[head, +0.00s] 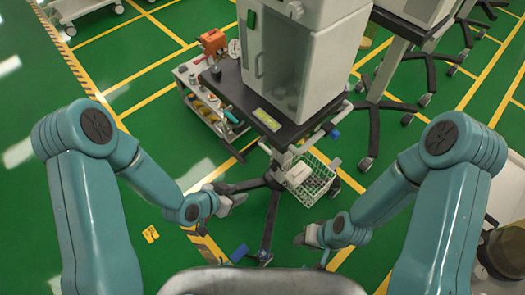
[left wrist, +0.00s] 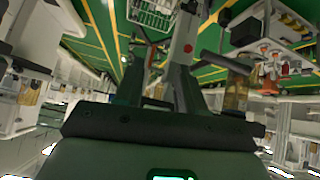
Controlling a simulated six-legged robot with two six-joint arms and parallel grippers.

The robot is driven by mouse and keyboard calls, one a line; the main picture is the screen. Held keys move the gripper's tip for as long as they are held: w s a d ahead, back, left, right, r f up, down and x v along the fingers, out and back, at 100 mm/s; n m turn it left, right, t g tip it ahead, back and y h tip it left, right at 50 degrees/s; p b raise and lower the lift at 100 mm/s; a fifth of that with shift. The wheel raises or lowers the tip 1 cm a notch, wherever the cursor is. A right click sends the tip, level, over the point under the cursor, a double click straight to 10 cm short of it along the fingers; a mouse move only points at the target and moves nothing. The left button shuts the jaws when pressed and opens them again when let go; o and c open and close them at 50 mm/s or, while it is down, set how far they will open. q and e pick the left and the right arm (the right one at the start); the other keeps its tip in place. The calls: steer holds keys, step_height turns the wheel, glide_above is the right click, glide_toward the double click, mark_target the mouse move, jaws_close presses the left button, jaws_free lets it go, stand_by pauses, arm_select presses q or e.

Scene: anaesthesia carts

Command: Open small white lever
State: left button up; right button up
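I cannot pick out a small white lever in either view. A tall white cabinet (head: 325,75) stands on a dark-topped wheeled stand (head: 235,92) in the middle of the head view. A dark upright handle (head: 258,66) shows on its left face. My left gripper (head: 239,200) is low in front of the stand, near its dark legs and apart from the cabinet. My right gripper (head: 301,239) is lower and further right, below the wire basket. Both grippers are too small there to show their opening. The left wrist view shows dark gripper parts, but the fingertips are unclear.
A wire basket (head: 318,190) hangs on the stand's pole. A low cart (head: 205,105) with an orange device (head: 212,42) stands behind left. Another wheeled stand (head: 372,100) is at the right. A blue pedal (head: 239,253) lies low. Green floor is open at left.

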arm_select(q)
steer(key=w+r+m+t+h+b, duration=0.5)
steer(key=w+r+m+h+b, duration=0.4)
steer(key=m+b, duration=0.45)
steer(key=s+a+f+m+g+h+b, duration=0.3)
steer(key=a+f+m+b, duration=0.7)
steer(key=b, duration=1)
steer(key=w+d+r+m, duration=0.1)
steer(key=w+d+r, duration=0.1)
steer(key=d, duration=0.7)
steer(key=w+d+r+g, duration=0.1)
steer(key=w+d+r, duration=0.1)
steer(key=w+d, duration=0.3)
steer(key=d, duration=0.3)
steer(key=shift+d+m+b, duration=0.35)
steer(key=shift+f, duration=0.1)
jaws_close()
